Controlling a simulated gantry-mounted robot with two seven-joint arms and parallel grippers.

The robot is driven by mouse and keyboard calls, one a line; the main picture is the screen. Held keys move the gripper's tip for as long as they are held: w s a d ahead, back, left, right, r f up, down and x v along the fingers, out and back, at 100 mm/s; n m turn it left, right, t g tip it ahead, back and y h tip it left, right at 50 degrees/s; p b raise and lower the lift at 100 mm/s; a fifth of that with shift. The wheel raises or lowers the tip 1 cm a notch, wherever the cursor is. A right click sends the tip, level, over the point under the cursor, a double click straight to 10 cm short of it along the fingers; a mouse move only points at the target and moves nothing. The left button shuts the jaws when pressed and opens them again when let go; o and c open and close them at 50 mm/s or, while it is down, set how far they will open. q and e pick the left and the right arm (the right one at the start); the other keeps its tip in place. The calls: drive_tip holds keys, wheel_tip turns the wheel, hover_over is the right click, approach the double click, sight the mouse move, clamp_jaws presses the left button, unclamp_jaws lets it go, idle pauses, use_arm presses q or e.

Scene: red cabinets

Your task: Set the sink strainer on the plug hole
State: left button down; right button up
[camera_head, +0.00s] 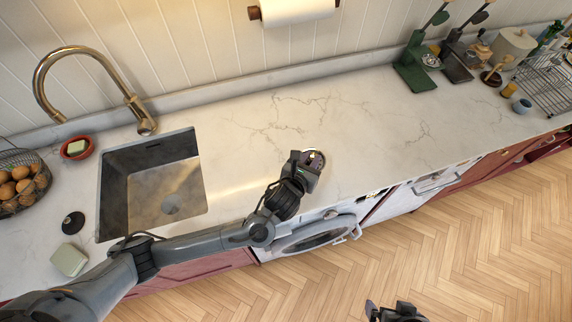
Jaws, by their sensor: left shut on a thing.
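My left gripper (307,163) is over the counter, right of the sink. It is shut on a small round metal-looking piece, which I take to be the sink strainer (317,160); the gripper hides part of it. I cannot tell whether the strainer touches the counter. The plug hole (171,204) is a round fitting in the floor of the sink (107,204), well to the left of this gripper. My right gripper (392,312) shows only partly at the bottom edge, above the wooden floor, and its jaws are unclear.
A brass tap (92,52) arches behind the sink. A wire basket of eggs (22,184), a red soap dish (76,148), a black knobbed disc (73,222) and a pale block (69,259) stand left of it. Right of the gripper, the middle counter is clear.

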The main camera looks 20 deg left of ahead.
use_arm(q)
hover_over(279, 166)
wheel_tip(279, 166, down, 7)
drive_tip(key=shift+s+r+p, duration=0.1)
drive_tip(key=shift+r+p, duration=0.05)
drive_tip(key=shift+p, duration=0.25)
drive_tip(key=shift+f, duration=2.05)
drive_tip(key=shift+f, duration=0.15)
drive_tip(key=c, duration=1)
unclamp_jaws()
